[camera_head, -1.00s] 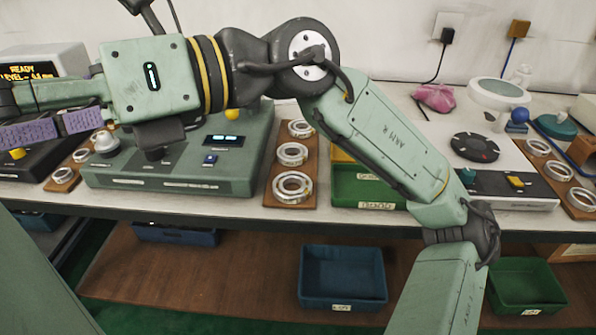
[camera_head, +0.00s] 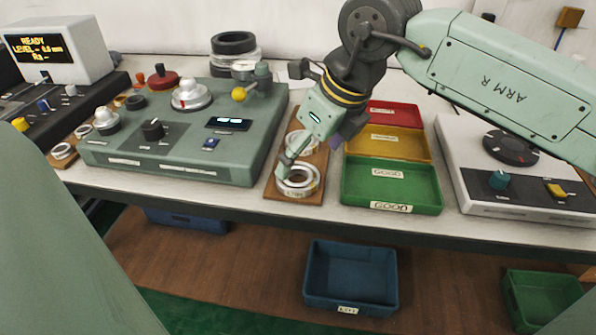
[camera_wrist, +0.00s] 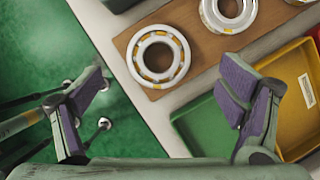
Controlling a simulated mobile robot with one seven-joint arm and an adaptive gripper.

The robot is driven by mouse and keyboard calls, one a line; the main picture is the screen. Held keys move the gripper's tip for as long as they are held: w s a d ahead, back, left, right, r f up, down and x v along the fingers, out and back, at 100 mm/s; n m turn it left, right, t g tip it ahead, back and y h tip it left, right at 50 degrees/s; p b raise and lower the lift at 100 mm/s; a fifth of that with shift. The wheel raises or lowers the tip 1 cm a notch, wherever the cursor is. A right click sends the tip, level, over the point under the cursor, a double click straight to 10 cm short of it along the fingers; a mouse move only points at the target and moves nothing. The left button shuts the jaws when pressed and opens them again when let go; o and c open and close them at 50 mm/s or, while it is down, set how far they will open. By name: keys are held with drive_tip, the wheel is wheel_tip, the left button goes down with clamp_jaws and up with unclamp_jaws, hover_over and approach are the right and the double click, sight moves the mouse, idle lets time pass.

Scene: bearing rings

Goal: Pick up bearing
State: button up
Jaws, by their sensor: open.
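A silver bearing ring (camera_head: 309,186) lies on the front end of a brown wooden board (camera_head: 283,193). My gripper (camera_head: 291,163) is above this bearing, its finger partly covering it in the head view. In the wrist view the same bearing (camera_wrist: 180,62), with orange marks between its rings, lies flat on the board (camera_wrist: 126,42). My gripper (camera_wrist: 165,100) is open there, purple pads wide apart, with nothing between them. A second bearing (camera_wrist: 244,18) lies behind it on the board. In the head view my gripper partly hides the bearings farther back.
A green instrument console (camera_head: 235,164) stands left of the board. A green tray (camera_head: 434,195), with yellow and red trays behind, stands close on the right. The table's front edge (camera_head: 230,207) is near the bearing. A blue bin (camera_head: 391,287) sits below.

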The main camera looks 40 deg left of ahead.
sight(293, 180)
drive_tip(key=x, duration=0.5)
drive_tip(key=shift+s+f+p, duration=0.1)
drive_tip(key=shift+f+p, duration=0.1)
drive_tip(key=shift+p, duration=0.2)
drive_tip(key=c, duration=1.7)
